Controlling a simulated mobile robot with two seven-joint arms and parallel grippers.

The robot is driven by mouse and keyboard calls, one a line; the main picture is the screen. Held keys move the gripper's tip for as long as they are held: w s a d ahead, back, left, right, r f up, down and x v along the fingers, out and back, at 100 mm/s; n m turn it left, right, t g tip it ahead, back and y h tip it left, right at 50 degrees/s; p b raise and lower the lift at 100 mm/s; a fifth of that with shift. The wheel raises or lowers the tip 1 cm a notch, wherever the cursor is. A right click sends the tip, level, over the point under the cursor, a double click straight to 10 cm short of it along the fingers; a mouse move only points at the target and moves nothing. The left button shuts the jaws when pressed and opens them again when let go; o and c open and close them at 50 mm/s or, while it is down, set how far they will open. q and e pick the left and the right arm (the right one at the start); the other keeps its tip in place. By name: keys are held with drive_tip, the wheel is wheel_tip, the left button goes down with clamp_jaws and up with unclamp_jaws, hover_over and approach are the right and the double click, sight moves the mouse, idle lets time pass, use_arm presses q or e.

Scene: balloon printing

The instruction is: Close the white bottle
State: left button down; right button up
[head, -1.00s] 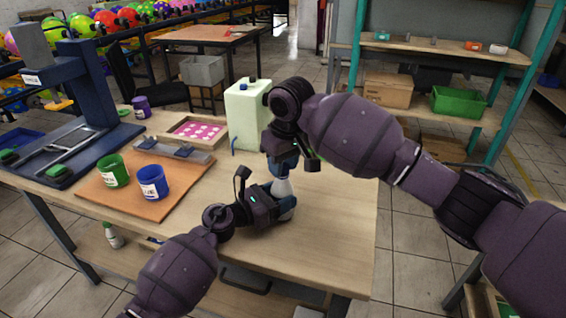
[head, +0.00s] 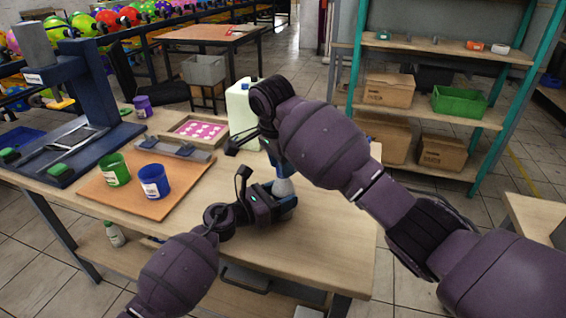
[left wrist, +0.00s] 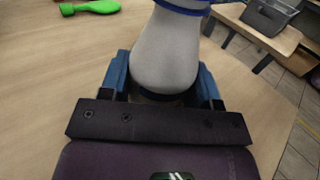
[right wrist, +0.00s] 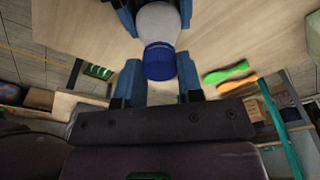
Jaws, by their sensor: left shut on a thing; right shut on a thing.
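The white bottle (head: 284,187) stands upright on the wooden table (head: 330,235). My left gripper (head: 280,204) is shut around its lower body, which fills the left wrist view (left wrist: 167,55). A blue ribbed cap (right wrist: 160,62) sits at the bottle's mouth in the right wrist view. My right gripper (right wrist: 158,78) is shut on the cap from above, one finger on each side. In the head view my right gripper (head: 277,160) hides the cap and the bottle's top. How tightly the cap is seated cannot be told.
A pale green jug (head: 240,110) stands just behind my right gripper. A green cup (head: 115,170) and a blue cup (head: 154,181) stand on a brown board (head: 120,198) to the left. Green (right wrist: 228,72) and orange (right wrist: 240,84) tools lie on the table. The table's right front is clear.

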drive_tip(key=m, duration=0.5)
drive_tip(key=shift+g, duration=0.4)
drive_tip(key=m, duration=0.5)
drive_tip(key=shift+m+g, duration=0.4)
drive_tip(key=o, duration=0.9)
drive_tip(key=shift+c, duration=0.2)
drive_tip(key=shift+w+r, duration=0.1)
drive_tip(key=shift+r, duration=2.15)
drive_tip(key=shift+c, duration=0.3)
